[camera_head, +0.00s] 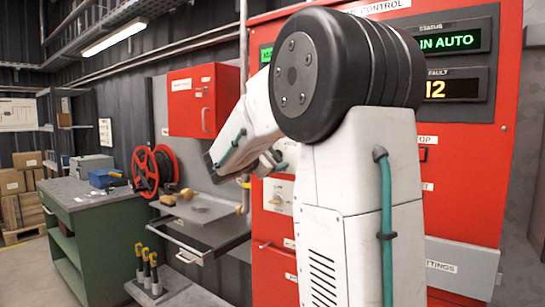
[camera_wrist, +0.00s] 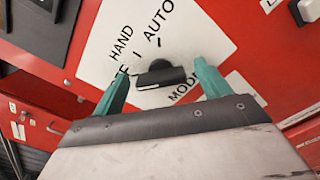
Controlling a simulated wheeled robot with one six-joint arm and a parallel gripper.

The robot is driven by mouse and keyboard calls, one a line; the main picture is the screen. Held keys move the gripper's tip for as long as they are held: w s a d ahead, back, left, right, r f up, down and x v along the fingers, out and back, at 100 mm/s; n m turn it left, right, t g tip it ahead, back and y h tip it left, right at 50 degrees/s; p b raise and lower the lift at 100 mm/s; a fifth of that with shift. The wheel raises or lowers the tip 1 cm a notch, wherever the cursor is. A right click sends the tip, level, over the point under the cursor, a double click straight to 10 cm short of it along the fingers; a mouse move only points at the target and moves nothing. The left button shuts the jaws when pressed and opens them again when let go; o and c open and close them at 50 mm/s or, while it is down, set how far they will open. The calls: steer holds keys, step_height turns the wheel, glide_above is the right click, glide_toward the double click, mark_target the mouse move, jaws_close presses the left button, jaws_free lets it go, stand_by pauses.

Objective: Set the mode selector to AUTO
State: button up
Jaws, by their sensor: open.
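The mode selector is a black knob (camera_wrist: 160,75) on a white plate (camera_wrist: 205,40) lettered HAND, AUTO and MODE; another label is partly hidden. In the wrist view the knob's bar lies nearly level, and I cannot tell which mark it points to. My gripper (camera_wrist: 162,68) is open, with one teal finger on each side of the knob. The fingertips reach the plate area, and no contact with the knob is clear. In the head view the selector plate (camera_head: 279,196) shows beside my arm, which hides much of the panel.
The red pump cabinet (camera_head: 468,180) carries a green display (camera_head: 449,41) reading "IN AUTO" and a fault display (camera_head: 452,87) showing 12. A grey shelf (camera_head: 200,210), a red hose reel (camera_head: 147,168) and a green workbench (camera_head: 85,195) stand to the left.

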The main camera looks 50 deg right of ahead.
steer(key=c, duration=1)
steer(key=shift+m, duration=0.4)
steer(key=m, duration=0.4)
steer(key=shift+f, duration=0.1)
steer(key=m, duration=0.5)
steer(key=shift+f, duration=0.1)
steer(key=m, duration=0.9)
steer(key=shift+f+m, duration=0.15)
steer(key=shift+m, duration=0.25)
